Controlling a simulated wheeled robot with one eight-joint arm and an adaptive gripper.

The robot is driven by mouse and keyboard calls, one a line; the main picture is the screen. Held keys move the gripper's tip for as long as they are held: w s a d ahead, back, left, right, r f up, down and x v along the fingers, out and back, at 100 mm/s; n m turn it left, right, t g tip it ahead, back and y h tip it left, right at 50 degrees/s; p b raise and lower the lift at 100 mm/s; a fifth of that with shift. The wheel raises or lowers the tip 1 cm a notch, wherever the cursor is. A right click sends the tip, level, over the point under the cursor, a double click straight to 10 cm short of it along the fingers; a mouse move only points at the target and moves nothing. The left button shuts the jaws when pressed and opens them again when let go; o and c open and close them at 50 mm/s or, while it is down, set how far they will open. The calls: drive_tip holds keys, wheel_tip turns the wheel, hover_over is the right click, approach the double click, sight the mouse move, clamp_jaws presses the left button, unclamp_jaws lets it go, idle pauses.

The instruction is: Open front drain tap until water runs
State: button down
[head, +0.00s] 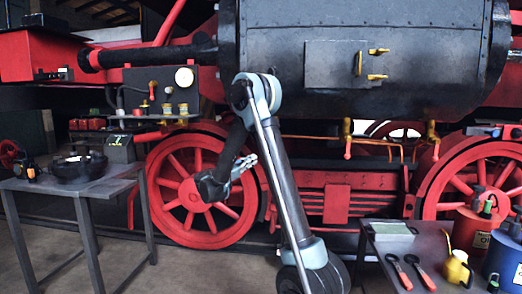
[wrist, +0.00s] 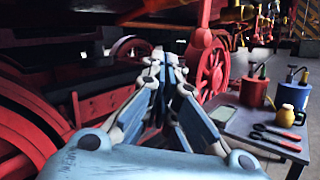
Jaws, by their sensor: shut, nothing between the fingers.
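Two brass drain taps hang under the dark boiler-like cylinder. One, the left tap (head: 347,130), has a red-tipped handle. The other, the right tap (head: 433,138), also has a red tip. I cannot tell which is the front one. No running water shows at either. My gripper (head: 246,164) is in front of the left red wheel, left of and lower than both taps, and apart from them. In the wrist view my gripper (wrist: 170,72) is shut and empty, its blue-grey fingers pointing along the engine's side.
A left bench (head: 100,190) holds a dark pan. Red wheels (head: 200,190) line the engine. A gauge (head: 184,77) sits upper left.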

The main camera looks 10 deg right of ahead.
wheel_tip(320, 180, up, 8)
drive_tip(key=w+a+m+g+y, duration=0.25)
drive_tip(key=m+y, duration=0.25)
drive_tip(key=m, duration=0.6)
drive_tip(key=s+a+r+m+g+y, duration=0.2)
drive_tip(key=s+r+m+y, duration=0.3)
drive_tip(key=r+m, duration=0.45)
drive_tip(key=w+d+f, duration=0.2)
drive_tip(key=d+f, duration=0.7)
drive_tip(key=shift+d+f+h, duration=0.2)
drive_tip(key=shift+f+h, duration=0.1)
drive_tip(key=shift+f, duration=0.05)
